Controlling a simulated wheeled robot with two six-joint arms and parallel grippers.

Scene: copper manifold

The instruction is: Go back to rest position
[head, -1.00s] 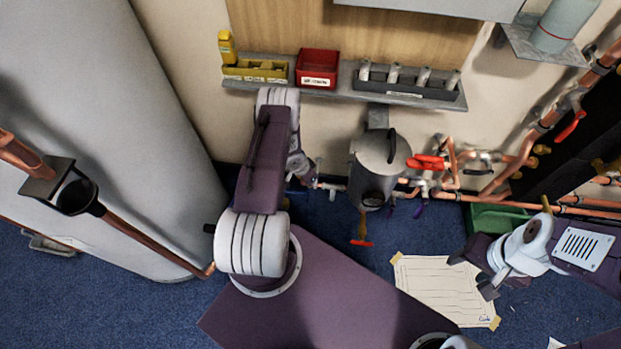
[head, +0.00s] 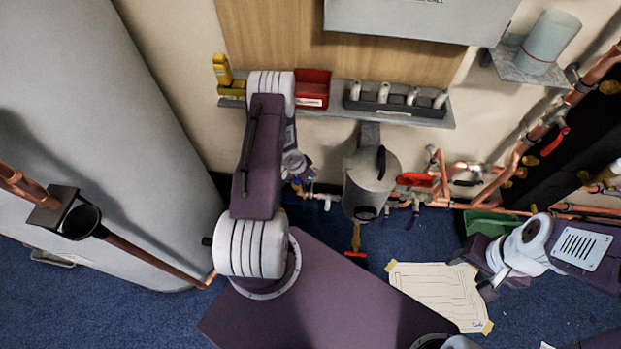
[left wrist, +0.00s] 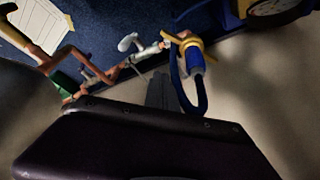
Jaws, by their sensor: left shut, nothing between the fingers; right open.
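My left arm reaches toward the wall in the head view, and its wrist (head: 297,165) hangs beside the grey tank. The left fingers are too hidden there to make out. In the left wrist view the left gripper (left wrist: 163,90) shows as narrow grey fingers, shut and empty. A blue hose loop with a brass fitting (left wrist: 196,58) appears just beyond them; I cannot tell whether they touch. My right gripper (head: 471,273) is open and empty at the right, over the floor beside the paper sheet (head: 437,293).
The grey tank (head: 369,186) and copper pipes with a red-handled valve (head: 414,180) are close to the left wrist. A wall shelf (head: 437,120) carries a red bin (head: 313,87). A large grey cylinder (head: 110,140) stands left. A green tray (head: 490,222) lies near the right gripper.

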